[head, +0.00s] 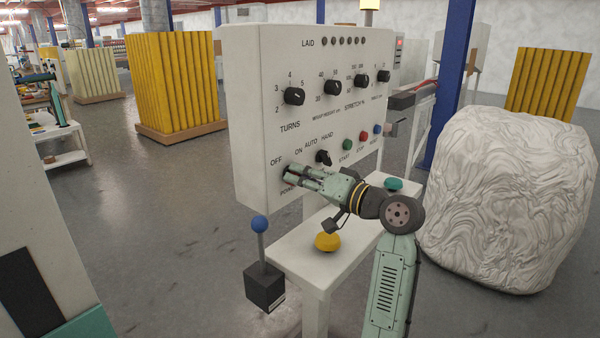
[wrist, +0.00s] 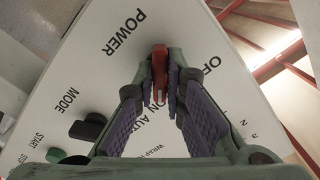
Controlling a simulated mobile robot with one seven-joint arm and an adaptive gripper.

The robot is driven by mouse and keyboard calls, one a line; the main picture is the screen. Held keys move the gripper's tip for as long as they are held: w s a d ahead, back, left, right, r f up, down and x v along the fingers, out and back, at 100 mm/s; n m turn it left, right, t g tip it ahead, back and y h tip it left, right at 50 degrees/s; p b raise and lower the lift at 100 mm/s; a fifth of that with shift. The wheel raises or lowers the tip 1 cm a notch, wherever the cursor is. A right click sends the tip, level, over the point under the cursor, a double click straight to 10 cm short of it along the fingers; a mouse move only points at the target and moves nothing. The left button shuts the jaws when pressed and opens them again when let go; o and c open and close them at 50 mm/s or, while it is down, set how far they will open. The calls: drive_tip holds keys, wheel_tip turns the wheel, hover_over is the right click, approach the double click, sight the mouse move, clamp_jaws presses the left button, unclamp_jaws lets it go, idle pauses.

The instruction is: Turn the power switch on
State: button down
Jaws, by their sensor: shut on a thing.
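The red power switch (wrist: 159,62) is a knob on the white control panel (head: 255,110), at the panel's lower left in the head view. The wrist view shows the word POWER on one side of it and OFF, partly covered, on the other. My gripper (wrist: 161,76) is shut on the knob, with a finger pad on each side. In the head view my gripper (head: 292,174) reaches the panel from the right, and its fingers hide most of the switch. A light mark shows on the knob between the fingers; its exact setting is hard to tell.
The black mode knob (head: 323,157) is close beside my gripper, with green, red and blue buttons to its right. Below are a white table (head: 300,255) with a yellow button (head: 327,242) and a blue-balled lever (head: 260,225). A large white bundle (head: 505,200) stands right.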

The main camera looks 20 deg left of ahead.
idle(0.4)
drive_tip(key=c, duration=1.7)
unclamp_jaws()
drive_tip(key=shift+o, duration=0.2)
drive_tip(key=v, duration=1.2)
